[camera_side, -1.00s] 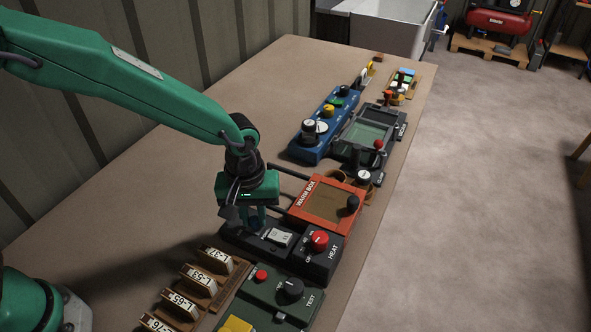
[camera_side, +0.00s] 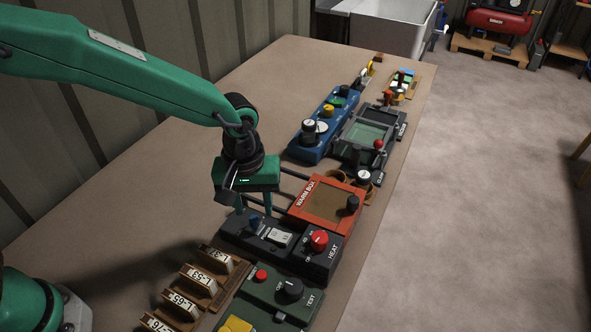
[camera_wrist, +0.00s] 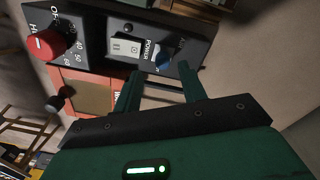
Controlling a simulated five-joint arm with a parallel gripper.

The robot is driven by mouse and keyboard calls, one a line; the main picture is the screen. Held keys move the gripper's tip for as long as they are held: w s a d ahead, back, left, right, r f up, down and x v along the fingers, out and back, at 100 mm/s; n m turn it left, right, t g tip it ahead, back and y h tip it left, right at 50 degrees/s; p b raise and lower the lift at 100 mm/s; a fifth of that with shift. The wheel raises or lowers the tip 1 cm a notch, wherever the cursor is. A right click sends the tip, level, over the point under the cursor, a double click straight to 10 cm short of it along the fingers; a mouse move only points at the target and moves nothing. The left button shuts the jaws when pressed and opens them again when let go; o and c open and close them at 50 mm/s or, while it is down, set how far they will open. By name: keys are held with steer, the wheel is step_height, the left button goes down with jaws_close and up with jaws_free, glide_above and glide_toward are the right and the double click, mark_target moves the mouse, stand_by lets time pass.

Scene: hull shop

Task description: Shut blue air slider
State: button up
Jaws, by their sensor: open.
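The blue air slider (camera_wrist: 164,60) is a small blue knob at the end of a dark control box (camera_wrist: 130,25), beside the white power rocker switch (camera_wrist: 128,48). In the side view the blue slider (camera_side: 254,222) shows small on the box's left part, just below my fingers. My gripper (camera_wrist: 161,68) is open and empty, with its two fingertips near either side of the blue slider in the wrist view. In the side view my gripper (camera_side: 253,207) hangs above the box. I cannot tell the slider's exact position in its slot.
The red heat knob (camera_side: 319,240) stands on the same box, right of the rocker. The orange warm box (camera_side: 325,203) is just behind. A green test box (camera_side: 265,306) and wooden racks with labels (camera_side: 201,281) stand in front. Bare bench (camera_side: 215,150) lies behind left.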

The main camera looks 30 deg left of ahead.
mark_target(253, 219)
steer(key=shift+s+r, duration=0.1)
steer(key=shift+r, duration=1.9)
steer(key=shift+a+r, duration=0.1)
steer(key=shift+a, duration=0.05)
steer(key=shift+a+r, duration=0.2)
steer(key=s+a+r+m+t, duration=0.1)
steer(key=s+a+r, duration=0.2)
steer(key=s+a, duration=0.2)
steer(key=s+a+r+m+t, duration=0.2)
steer(key=s+a+r, duration=0.2)
steer(key=a, duration=0.5)
steer(key=s+a+r+m+t, duration=0.2)
steer(key=s+a+r, duration=0.2)
steer(key=s+a, duration=0.2)
steer(key=shift+a, duration=1.1)
